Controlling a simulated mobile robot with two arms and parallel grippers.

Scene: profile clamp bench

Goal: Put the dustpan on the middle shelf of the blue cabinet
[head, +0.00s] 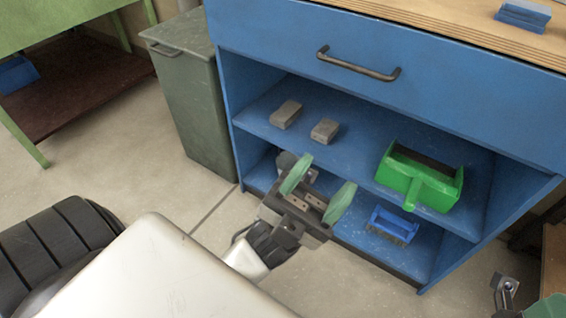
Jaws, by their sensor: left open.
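The green dustpan (424,182) rests on the middle shelf (262,112) of the blue cabinet (430,90), toward the shelf's right end. Its short handle points out toward the front edge. My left gripper (319,190) is open and empty in front of the cabinet, left of the dustpan and apart from it; its two green fingers spread wide. It hides part of the lower compartment. Only a bit of my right gripper (545,304) shows at the bottom right corner, so its jaws cannot be judged.
Two grey-brown blocks (286,114) (325,131) lie on the middle shelf's left part. A blue brush (392,226) lies on the lower level. A drawer with a dark handle (357,66) is above. A green-grey bin (190,100) stands left of the cabinet.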

